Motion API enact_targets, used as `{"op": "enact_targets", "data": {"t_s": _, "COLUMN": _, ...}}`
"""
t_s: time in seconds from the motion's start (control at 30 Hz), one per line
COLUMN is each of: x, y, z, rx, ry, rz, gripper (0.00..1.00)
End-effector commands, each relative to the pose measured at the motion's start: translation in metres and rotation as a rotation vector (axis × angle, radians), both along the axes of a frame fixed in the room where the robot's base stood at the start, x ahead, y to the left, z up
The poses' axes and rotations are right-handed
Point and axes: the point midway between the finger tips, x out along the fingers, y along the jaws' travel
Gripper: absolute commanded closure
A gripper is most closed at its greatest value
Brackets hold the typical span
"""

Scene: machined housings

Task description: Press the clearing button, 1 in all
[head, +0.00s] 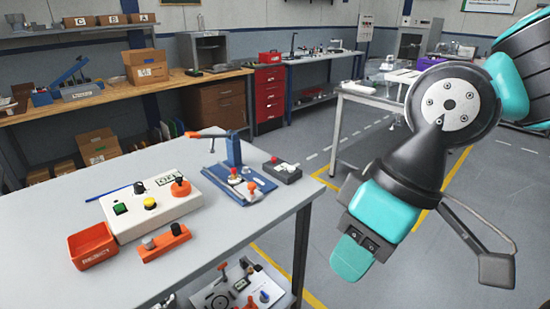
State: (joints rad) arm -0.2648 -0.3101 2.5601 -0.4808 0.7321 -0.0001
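A white control box (152,205) sits on the grey table. Its sloped top has a green square button (120,208), a yellow round button (150,203), a black knob (139,188), an orange knob (180,187) and a small display (166,180). No label naming the clearing button is readable. My gripper (352,258) hangs at the right, pointing down and left, beyond the table's right edge and well apart from the box. Its teal fingers overlap in this view, so their gap is hidden. I see nothing held.
A red REJECT bin (92,246) and an orange block with knobs (165,243) stand in front of the box. The table's front right is clear.

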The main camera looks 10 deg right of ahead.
Motion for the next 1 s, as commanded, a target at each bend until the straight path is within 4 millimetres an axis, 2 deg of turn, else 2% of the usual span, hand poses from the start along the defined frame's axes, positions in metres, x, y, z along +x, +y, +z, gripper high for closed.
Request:
{"op": "enact_targets", "data": {"t_s": 0.03, "x": 0.0, "y": 0.0, "z": 0.0, "rx": 0.0, "ry": 0.0, "rz": 0.0, "gripper": 0.9}}
{"op": "enact_targets", "data": {"t_s": 0.1, "x": 0.0, "y": 0.0, "z": 0.0, "rx": 0.0, "ry": 0.0, "rz": 0.0, "gripper": 1.0}}
{"op": "enact_targets", "data": {"t_s": 1.0, "x": 0.0, "y": 0.0, "z": 0.0, "rx": 0.0, "ry": 0.0, "rz": 0.0, "gripper": 1.0}}
